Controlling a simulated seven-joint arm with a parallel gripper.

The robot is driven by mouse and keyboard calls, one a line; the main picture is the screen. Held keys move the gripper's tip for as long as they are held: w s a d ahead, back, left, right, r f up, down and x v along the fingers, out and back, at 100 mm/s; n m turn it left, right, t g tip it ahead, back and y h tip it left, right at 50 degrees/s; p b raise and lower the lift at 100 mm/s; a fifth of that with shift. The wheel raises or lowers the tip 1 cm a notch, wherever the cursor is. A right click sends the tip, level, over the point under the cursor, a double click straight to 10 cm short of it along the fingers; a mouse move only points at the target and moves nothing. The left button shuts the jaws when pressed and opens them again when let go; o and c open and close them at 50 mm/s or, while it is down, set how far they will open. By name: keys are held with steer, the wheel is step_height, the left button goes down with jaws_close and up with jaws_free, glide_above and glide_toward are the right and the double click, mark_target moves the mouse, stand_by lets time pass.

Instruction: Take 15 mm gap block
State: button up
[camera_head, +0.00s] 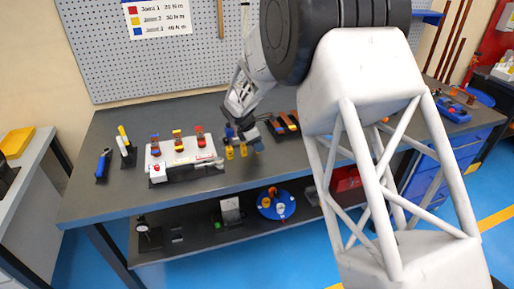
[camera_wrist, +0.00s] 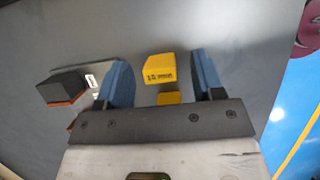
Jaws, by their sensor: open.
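A yellow block (camera_wrist: 160,68) with a dark printed label, which seems to begin with 15, shows in the wrist view between the two blue fingers of my gripper (camera_wrist: 160,76). The fingers are spread, with a gap on both sides of the block. A second yellow piece (camera_wrist: 169,98) shows just below it, partly hidden by the gripper body. In the head view my gripper (camera_head: 241,136) is low over the bench, right by small yellow pieces (camera_head: 229,153). Contact with the bench cannot be told.
A black block with an orange base (camera_wrist: 65,88) lies left of my fingers in the wrist view. In the head view a white busbar fixture (camera_head: 208,153) stands left of my gripper. A blue-handled tool (camera_head: 103,164) lies further left. The lower shelf holds a blue round tray (camera_head: 289,209).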

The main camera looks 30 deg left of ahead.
stand_by(0.4)
steer(key=c, duration=1.1)
steer(key=shift+o, duration=0.2)
steer(key=shift+r, duration=0.2)
steer(key=shift+r, duration=0.6)
step_height(320, 180, up, 2)
steer(key=shift+r, duration=0.1)
steer(key=s+d+r, duration=0.1)
steer(key=s+d, duration=0.9)
steer(key=s, duration=0.2)
steer(key=shift+s+r, duration=0.15)
steer(key=shift+s, duration=0.05)
